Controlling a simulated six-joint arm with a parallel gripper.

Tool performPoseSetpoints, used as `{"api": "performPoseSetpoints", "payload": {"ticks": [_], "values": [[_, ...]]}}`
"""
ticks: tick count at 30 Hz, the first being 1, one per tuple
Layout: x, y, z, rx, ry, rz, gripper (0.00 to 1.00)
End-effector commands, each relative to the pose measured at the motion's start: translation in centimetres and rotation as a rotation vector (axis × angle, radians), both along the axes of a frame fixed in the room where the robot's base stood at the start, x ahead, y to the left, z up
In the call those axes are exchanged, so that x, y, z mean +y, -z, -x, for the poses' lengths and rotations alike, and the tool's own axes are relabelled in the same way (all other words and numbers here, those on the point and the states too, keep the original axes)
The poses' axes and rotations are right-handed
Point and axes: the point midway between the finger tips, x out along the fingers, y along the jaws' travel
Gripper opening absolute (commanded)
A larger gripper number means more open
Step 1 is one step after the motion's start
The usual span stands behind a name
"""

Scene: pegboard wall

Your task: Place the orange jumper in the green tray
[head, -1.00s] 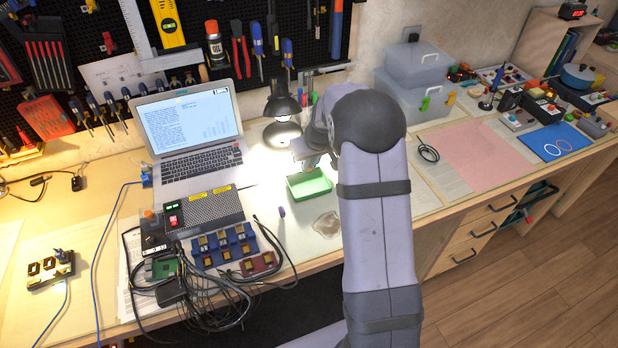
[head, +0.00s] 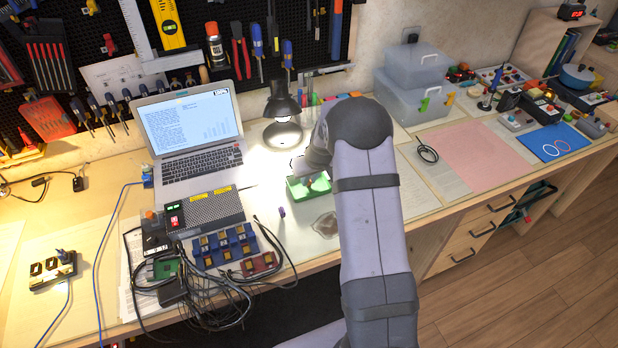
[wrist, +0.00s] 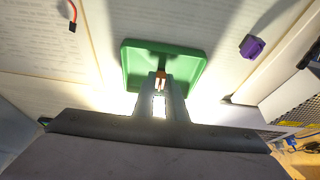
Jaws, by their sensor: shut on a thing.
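The green tray (head: 293,191) sits on the bench in front of the lamp, partly hidden by my arm in the head view. It also shows in the wrist view (wrist: 195,66). My gripper (wrist: 161,82) is shut on the small orange jumper (wrist: 161,79), which shows between the fingertips. In the wrist view the fingertips and jumper overlap the tray's interior. I cannot tell whether the jumper touches the tray floor. In the head view a small orange spot shows at the tray, and the fingers are mostly hidden.
A purple piece (wrist: 252,46) lies on the bench beside the tray. A black lamp (head: 282,105) stands behind the tray, and a laptop (head: 190,130) is to the left. Dark cables and blue connector blocks (head: 224,243) lie at front left. A pink mat (head: 478,155) is on the right.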

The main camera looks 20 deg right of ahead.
Motion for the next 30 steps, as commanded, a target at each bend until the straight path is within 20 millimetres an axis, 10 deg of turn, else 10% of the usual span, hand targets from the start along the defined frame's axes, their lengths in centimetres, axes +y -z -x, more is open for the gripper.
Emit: {"api": "performPoseSetpoints", "payload": {"ticks": [5,8,30], "values": [[0.0,0.4,0.0,0.000,0.000,0.000,0.00],[0.0,0.3,0.0,0.000,0.000,0.000,0.30],[0.0,-3.1,1.2,-0.003,-0.001,0.001,0.30]]}}
